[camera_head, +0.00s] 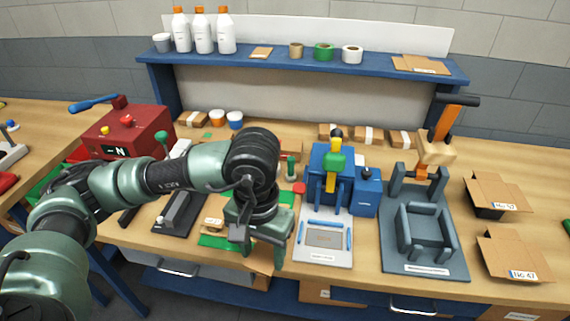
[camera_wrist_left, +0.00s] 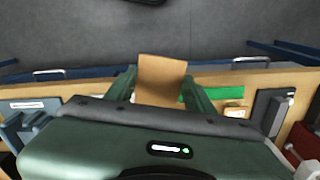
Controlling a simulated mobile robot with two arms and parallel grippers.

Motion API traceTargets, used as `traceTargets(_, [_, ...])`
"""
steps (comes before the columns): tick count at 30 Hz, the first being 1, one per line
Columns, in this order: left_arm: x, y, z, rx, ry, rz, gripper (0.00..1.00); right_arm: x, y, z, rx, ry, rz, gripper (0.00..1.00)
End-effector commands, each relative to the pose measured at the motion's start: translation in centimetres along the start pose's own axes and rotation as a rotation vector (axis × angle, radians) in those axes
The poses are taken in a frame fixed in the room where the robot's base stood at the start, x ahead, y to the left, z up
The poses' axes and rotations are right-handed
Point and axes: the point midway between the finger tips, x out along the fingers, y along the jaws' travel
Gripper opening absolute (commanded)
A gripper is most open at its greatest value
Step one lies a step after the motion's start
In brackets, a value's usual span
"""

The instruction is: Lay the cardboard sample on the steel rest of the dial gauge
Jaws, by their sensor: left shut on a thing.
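My left gripper (camera_head: 262,262) points down over the front edge of the bench, in front of the green mat. It is shut on the cardboard sample (camera_wrist_left: 161,78), a small plain brown piece held between the two fingers in the wrist view. In the head view the sample (camera_head: 262,266) shows only partly, between the fingers. I cannot clearly pick out the dial gauge or its steel rest; my left arm covers part of the bench middle. A small device with a green top (camera_head: 291,168) stands just right of my wrist. My right gripper is not in view.
A blue press (camera_head: 328,180) with a white base plate (camera_head: 325,252) stands right of the gripper. A grey fixture (camera_head: 425,235) is farther right, near open cardboard boxes (camera_head: 512,255). A dark grey device (camera_head: 180,210) and a red machine (camera_head: 130,135) are at left. The green mat (camera_head: 215,241) is close by.

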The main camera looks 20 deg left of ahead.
Motion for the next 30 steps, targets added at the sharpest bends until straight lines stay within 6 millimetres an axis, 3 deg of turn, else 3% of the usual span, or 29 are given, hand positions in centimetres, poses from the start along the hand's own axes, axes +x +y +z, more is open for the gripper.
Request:
traceTargets(4, [-0.4,-0.5,-1.2,-0.139,0.001,0.0,0.16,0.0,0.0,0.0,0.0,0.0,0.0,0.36])
traceTargets(8, [-1.1,-1.4,-3.4,-0.424,0.002,0.001,0.16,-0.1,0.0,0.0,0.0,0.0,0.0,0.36])
traceTargets(18, [-3.7,-5.1,-9.6,-1.38,0.001,0.002,0.16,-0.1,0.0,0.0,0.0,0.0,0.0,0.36])
traceTargets(30, [-7.3,-10.0,-15.0,-2.482,-0.001,0.003,0.16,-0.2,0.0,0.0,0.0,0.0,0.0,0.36])
